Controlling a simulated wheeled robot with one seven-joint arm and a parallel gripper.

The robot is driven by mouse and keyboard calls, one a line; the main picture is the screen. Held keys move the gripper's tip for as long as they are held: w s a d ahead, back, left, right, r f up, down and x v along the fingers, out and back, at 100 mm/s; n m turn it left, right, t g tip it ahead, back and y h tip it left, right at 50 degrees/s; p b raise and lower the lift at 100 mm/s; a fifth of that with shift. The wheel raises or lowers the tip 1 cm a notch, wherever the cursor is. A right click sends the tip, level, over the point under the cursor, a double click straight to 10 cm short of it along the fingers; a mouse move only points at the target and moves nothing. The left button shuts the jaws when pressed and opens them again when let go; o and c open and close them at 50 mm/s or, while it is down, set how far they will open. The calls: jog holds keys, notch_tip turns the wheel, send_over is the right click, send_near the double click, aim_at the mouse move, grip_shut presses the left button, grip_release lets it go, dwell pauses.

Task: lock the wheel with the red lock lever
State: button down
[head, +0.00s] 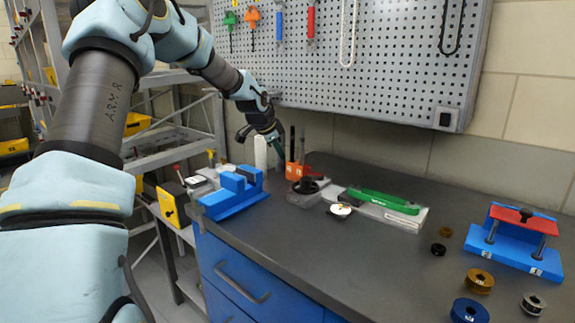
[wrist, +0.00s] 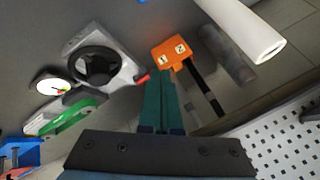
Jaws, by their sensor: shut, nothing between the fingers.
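The black wheel (head: 306,186) sits on a grey base near the back of the bench, left of centre. In the wrist view the wheel (wrist: 90,65) lies left of my fingers. The red lock lever (wrist: 142,79) sticks out from the right side of that base, just left of my fingertips in the picture. In the head view the lever is small and hard to make out. My gripper (wrist: 160,73) is shut and empty, with its teal fingers together. In the head view my gripper (head: 279,152) points down behind the wheel. I cannot tell whether it touches the lever.
An orange block (wrist: 172,50) with black rods is close beyond my fingertips. A white cylinder (head: 261,152) stands nearby. A dial gauge (head: 340,210), a green tool (head: 384,200) and a blue vise (head: 232,192) are around the wheel. The pegboard (head: 345,60) rises behind.

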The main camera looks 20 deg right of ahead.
jog(key=shift+a+r, duration=0.6)
jog(key=shift+r, duration=0.15)
jog(key=shift+s, duration=0.1)
jog(key=s+a+f+n+g+y, duration=0.1)
jog(key=s+a+f+n, duration=0.3)
jog(key=s+a+n, duration=0.4)
jog(key=s+a+f+n+g+y, duration=0.2)
jog(key=s+a+n, duration=0.7)
jog(key=s+a, duration=1.3)
jog(key=shift+s+a+f+y, duration=0.2)
jog(key=shift+a+f+y, duration=0.65)
jog(key=shift+y, duration=0.25)
